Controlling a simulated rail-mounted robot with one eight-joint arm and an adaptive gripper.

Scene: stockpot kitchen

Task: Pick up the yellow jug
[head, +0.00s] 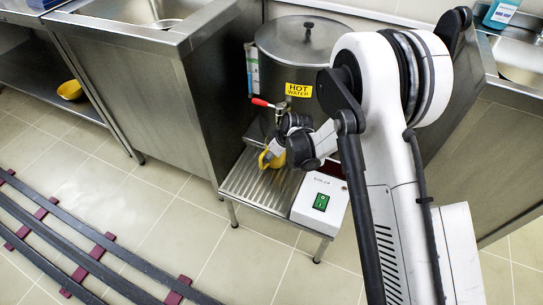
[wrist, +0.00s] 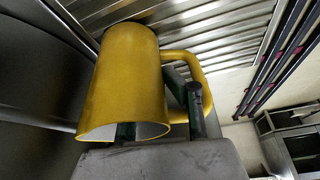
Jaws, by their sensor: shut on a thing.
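The yellow jug (head: 266,160) is over the ridged metal drip tray, under the red-handled tap, partly hidden by my gripper (head: 278,150) in the head view. In the wrist view the jug (wrist: 122,78) is large, its open rim towards the camera and its handle (wrist: 205,78) to the right. My gripper (wrist: 160,118) is shut on the jug. One dark finger shows at the rim and the other beside the handle. I cannot tell exactly how the fingertips bear on the wall, or whether the jug touches the tray.
A steel hot-water pot (head: 297,50) stands behind, with a red-handled tap (head: 268,104) above the jug. Steel counters flank both sides. A yellow bowl (head: 70,90) is at left. Rails (head: 85,240) cross the floor.

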